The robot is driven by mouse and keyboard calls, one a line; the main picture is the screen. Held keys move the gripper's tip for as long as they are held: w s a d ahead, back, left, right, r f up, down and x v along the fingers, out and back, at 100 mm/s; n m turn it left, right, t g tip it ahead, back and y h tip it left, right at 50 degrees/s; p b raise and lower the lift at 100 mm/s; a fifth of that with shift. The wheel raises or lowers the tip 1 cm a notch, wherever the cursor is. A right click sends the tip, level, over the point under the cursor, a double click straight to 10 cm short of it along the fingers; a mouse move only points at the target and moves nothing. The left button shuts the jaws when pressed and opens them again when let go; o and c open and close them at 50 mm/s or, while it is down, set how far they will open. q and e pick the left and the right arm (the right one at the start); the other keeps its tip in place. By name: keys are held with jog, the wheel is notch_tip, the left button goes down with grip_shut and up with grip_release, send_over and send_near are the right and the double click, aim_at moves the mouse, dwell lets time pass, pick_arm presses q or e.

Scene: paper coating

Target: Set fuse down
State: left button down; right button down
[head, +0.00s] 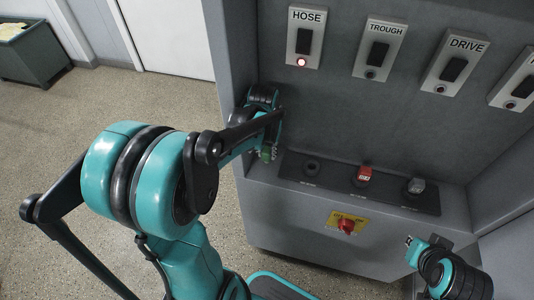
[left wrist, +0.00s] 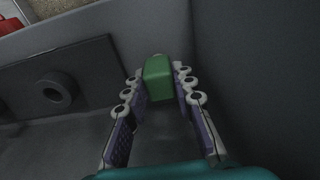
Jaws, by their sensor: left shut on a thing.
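The green fuse (left wrist: 158,78) sits between the two fingers of my left gripper (left wrist: 160,88) in the left wrist view, and the gripper is shut on it. In the head view my left gripper (head: 267,151) is at the left end of the cabinet ledge, with a bit of the green fuse (head: 265,153) showing. The fuse is beside the left wall; whether it touches the ledge cannot be told. The dark fuse panel (head: 337,185) has an empty round socket (head: 311,166) at its left, a red fuse (head: 364,174) in the middle and a grey fuse (head: 416,186) at right.
Switches labelled HOSE (head: 304,38), TROUGH (head: 378,50) and DRIVE (head: 454,62) are on the back wall; the HOSE lamp is lit. A red knob on a yellow plate (head: 346,222) is on the cabinet front. Part of my right arm (head: 447,275) shows at lower right.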

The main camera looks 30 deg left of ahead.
aim_at(266, 153)
pick_arm(q)
jog(key=shift+r, duration=0.15)
jog(key=c, duration=1.3)
grip_release()
jog(key=shift+f, duration=0.2)
jog(key=shift+o, duration=0.2)
notch_tip(266, 153, up, 11)
jog(key=s+p, duration=0.1)
jog(key=p, duration=0.4)
jog(key=s+d+r+m+t, duration=0.1)
jog(key=s+d+t, duration=0.4)
jog(key=s+d, duration=0.5)
jog(key=shift+d+r+m+t, duration=0.3)
jog(key=shift+d+m+t, duration=0.1)
jog(key=shift+m, duration=0.5)
